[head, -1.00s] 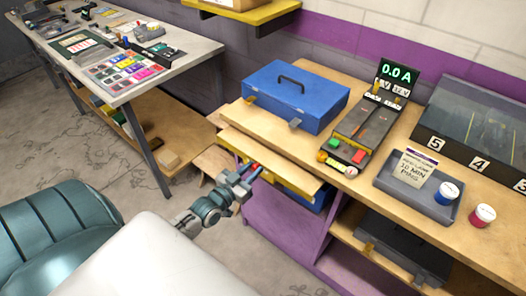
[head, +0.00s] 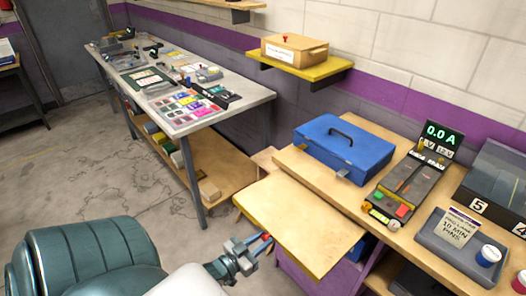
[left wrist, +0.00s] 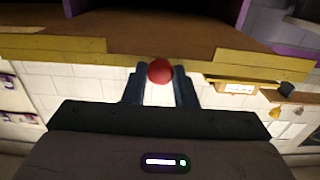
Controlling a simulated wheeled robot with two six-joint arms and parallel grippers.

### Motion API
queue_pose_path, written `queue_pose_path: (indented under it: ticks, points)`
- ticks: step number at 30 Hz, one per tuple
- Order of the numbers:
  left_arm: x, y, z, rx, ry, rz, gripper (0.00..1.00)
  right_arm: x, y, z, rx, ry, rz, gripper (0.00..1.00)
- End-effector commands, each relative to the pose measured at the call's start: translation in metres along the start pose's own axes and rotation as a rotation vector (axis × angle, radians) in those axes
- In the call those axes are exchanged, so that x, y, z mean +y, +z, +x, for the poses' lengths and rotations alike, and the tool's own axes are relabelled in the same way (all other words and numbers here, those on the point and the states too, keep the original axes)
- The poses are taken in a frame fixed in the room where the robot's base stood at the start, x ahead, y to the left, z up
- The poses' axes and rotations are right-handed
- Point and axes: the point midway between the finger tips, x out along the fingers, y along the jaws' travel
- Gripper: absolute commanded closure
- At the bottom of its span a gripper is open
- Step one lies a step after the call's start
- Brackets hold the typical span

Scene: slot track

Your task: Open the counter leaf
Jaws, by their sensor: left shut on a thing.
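The counter leaf (head: 300,225) is a pale wooden panel with a yellow edge. It juts out in front of the counter, its top face in plain view and looking tilted. A small red knob (head: 267,237) sits at its outer edge. My left gripper (head: 258,246) is at that edge, shut on the knob. In the left wrist view the round red knob (left wrist: 160,71) lies between the two dark fingers, with the leaf's yellow edge (left wrist: 50,48) just beyond. My right gripper is not in view.
The wooden counter (head: 425,230) behind the leaf holds a blue case (head: 345,150), a meter unit (head: 412,180) and a grey tray (head: 455,252). A yellow shelf (head: 315,75) bears a box. A workbench (head: 215,118) stands at the left. The floor (head: 90,170) between is clear.

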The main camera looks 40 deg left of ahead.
Motion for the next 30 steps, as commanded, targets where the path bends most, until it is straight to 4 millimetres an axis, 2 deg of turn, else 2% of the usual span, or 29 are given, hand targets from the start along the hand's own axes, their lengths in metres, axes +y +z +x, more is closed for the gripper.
queue_pose_path:
  ticks: [4, 5, 7, 15, 19, 23, 30]
  points:
    - [0.0, 0.001, 0.0, -0.002, 0.0, 0.0, 1.0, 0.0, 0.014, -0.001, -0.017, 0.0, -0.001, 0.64]
    - [0.0, 0.001, 0.0, -0.002, 0.0, 0.0, 0.69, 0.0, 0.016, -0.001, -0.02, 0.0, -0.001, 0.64]
    - [0.0, 0.001, 0.0, -0.002, 0.0, 0.0, 0.57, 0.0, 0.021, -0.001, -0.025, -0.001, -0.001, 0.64]
    - [0.0, 0.0, 0.0, 0.0, 0.0, 0.0, 0.57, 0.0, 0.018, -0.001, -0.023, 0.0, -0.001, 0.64]
    - [0.0, 0.001, -0.008, -0.001, 0.001, 0.0, 0.57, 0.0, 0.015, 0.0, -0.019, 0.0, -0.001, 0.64]
    - [0.0, 0.002, -0.028, -0.004, 0.002, 0.0, 0.57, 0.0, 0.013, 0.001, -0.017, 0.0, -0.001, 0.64]
    - [0.0, 0.003, -0.075, -0.005, 0.002, 0.0, 0.57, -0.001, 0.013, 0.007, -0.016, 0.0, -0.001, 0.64]
